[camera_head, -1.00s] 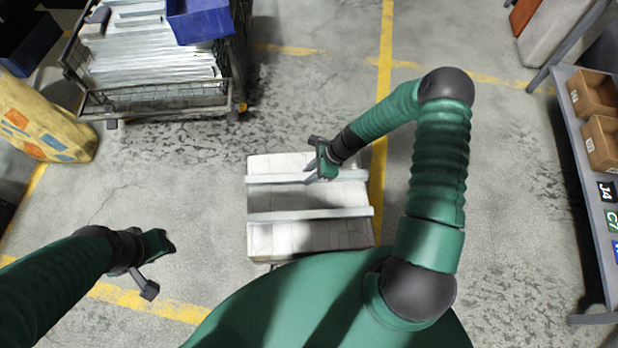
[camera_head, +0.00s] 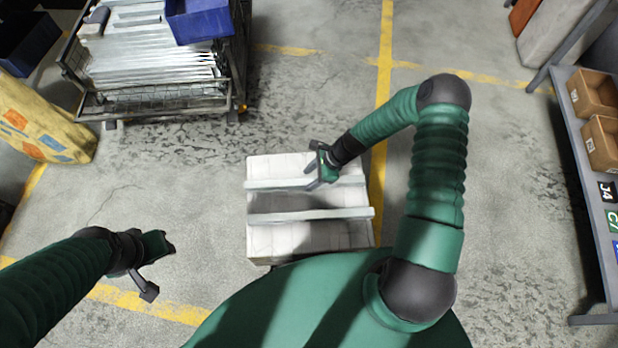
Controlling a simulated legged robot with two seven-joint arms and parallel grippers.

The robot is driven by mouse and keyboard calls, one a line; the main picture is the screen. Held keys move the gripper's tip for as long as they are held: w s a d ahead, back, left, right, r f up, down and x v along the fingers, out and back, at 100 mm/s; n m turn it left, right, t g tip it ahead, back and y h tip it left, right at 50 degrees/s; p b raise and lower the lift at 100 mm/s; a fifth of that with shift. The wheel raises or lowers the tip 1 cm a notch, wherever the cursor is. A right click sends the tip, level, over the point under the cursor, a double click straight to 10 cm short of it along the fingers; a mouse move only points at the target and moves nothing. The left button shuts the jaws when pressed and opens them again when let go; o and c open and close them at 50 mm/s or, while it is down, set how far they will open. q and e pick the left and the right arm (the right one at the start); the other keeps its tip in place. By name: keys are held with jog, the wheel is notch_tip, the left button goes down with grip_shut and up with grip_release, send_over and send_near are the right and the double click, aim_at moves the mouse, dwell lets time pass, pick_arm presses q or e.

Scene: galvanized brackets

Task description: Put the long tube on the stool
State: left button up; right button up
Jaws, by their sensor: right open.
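A white, slatted stool-like block (camera_head: 305,239) stands on the floor in front of me. Two long pale-grey tubes or bars lie across its top, roughly parallel: a far one (camera_head: 275,185) and a near one (camera_head: 300,215). I cannot tell which is the task's long tube. My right gripper (camera_head: 318,174) is open over the far bar, right of its middle; its fingers hide part of the bar, and contact is unclear. My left gripper (camera_head: 157,268) is open and empty above the floor, left of the block.
A wire cart (camera_head: 155,101) with metal pieces and a blue bin (camera_head: 203,20) stands at the back left. A yellow patterned object (camera_head: 40,120) is at the left. A shelf with brown boxes (camera_head: 600,145) runs along the right. Floor around the block is clear.

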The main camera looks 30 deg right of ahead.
jog(key=p+v, duration=0.2)
jog(key=v, duration=0.9)
jog(key=s+a+r+n+h, duration=0.2)
jog(key=s+a+r+n, duration=0.2)
jog(key=r+n, duration=0.5)
jog(key=s+a+r+n+h, duration=0.3)
jog(key=s+a+r+n, duration=0.2)
jog(key=r+n, duration=0.4)
jog(key=shift+s+n, duration=0.6)
jog(key=shift+n, duration=1.8)
jog(key=shift+d, duration=0.15)
